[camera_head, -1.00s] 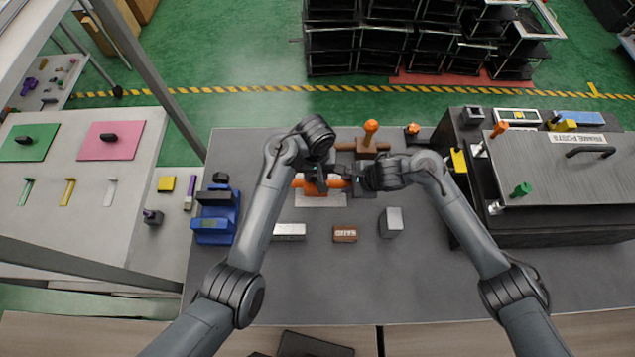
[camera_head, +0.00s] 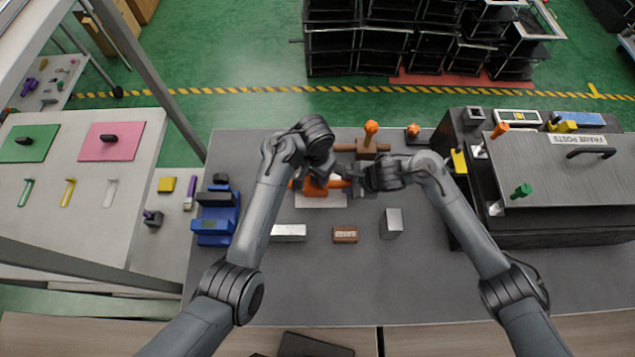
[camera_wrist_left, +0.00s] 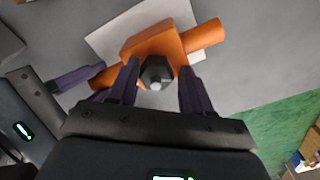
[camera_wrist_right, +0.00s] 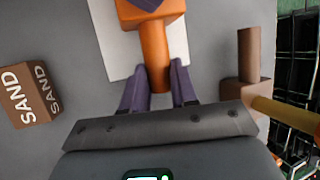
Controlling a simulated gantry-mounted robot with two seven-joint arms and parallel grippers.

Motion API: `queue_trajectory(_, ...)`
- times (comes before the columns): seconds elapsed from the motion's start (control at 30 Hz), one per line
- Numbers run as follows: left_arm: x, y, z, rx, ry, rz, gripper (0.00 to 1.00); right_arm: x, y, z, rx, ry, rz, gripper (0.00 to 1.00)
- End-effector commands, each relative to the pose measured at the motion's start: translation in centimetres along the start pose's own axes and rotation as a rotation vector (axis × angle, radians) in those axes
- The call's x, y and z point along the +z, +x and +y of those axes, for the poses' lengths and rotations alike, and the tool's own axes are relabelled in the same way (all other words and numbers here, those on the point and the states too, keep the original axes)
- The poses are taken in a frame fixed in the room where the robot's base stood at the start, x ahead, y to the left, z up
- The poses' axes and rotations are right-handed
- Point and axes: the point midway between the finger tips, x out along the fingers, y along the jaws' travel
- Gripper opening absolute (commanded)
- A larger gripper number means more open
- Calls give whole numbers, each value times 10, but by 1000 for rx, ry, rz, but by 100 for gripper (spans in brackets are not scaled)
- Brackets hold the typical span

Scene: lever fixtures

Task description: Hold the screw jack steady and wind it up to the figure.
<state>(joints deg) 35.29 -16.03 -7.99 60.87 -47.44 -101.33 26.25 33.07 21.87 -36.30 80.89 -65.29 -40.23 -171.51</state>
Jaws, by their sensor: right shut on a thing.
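The screw jack is an orange block (camera_wrist_left: 160,42) with a round orange bar (camera_wrist_left: 205,36) through it and a dark hex head (camera_wrist_left: 156,71) on top. It stands on a white plate (camera_head: 322,201) on the bench. My left gripper (camera_wrist_left: 157,88) is above the jack, open, its fingers on either side of the hex head with a gap showing. My right gripper (camera_wrist_right: 158,84) is shut on one end of the orange bar. In the head view my arms partly cover the jack. I cannot read any figure on it.
On the grey bench are a SAND block (camera_head: 345,234), silver blocks (camera_head: 391,223), a blue fixture (camera_head: 215,217) and a brown stand with an orange-topped post (camera_head: 370,133). A dark cabinet (camera_head: 560,165) stands at the right. The front of the bench is clear.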

Motion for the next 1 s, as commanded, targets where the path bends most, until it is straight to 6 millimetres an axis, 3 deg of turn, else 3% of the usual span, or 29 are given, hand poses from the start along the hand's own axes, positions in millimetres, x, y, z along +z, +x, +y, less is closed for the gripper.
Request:
queue_trajectory(0.03, 7, 12, 3, 7, 5, -26, 57, 1, -2, -6, -14, 5, -2, 0)
queue_trajectory(0.27, 6, 8, 5, 8, 6, -24, 57, 1, -2, -7, -15, 7, -2, 0)
queue_trajectory(0.7, 3, -35, 4, 6, 3, -14, 57, 0, -2, -4, -8, 5, -1, 0)
queue_trajectory(1.0, 2, -46, 6, 9, 11, -13, 57, 0, -1, -2, -5, 4, 0, 0)
